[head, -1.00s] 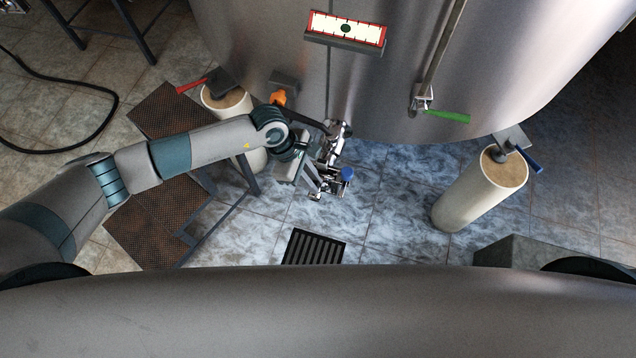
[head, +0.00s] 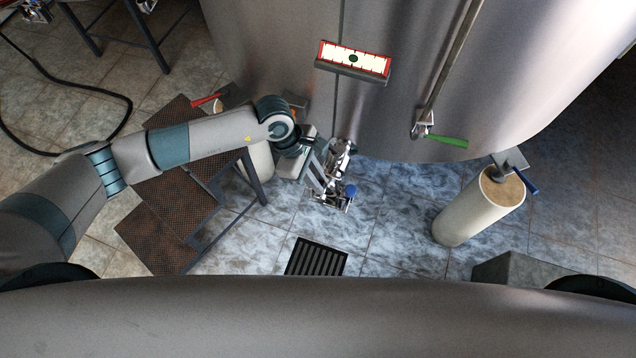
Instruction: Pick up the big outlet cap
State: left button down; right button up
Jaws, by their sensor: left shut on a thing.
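My left gripper (head: 322,180) reaches in from the left to the shiny metal outlet fitting (head: 340,160) low on the front of the tank. Its jaws are shut on a metal piece there, which I take to be the big outlet cap. The cap is small and largely covered by the fingers, so its outline is unclear. A blue knob (head: 350,190) shows on the fitting just right of the fingers. I cannot tell whether the cap is apart from the fitting. My right gripper is not in view.
The steel tank (head: 270,60) rises behind the fitting. A green handle (head: 445,141) and a pale leg (head: 470,215) stand to the right. Brown mesh steps (head: 160,225) lie under my left arm. A floor drain (head: 316,258) and clear tiles lie in front.

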pick_arm(q)
notch_tip(320, 180, up, 8)
jog(key=p, duration=0.2)
jog(key=shift+f+p, duration=0.2)
jog(key=shift+p, duration=0.1)
jog(key=s+a+f+m+g+y+b, duration=0.1)
jog(key=a+m+y+b, duration=0.1)
jog(key=a+m+b, duration=0.3)
jog(key=s+a+f+m+g+y+b, duration=0.2)
jog(key=a+m+b, duration=0.4)
jog(key=a, duration=0.8)
jog(key=m, duration=0.3)
jog(key=shift+s+a, duration=0.15)
jog(key=shift+a, duration=0.05)
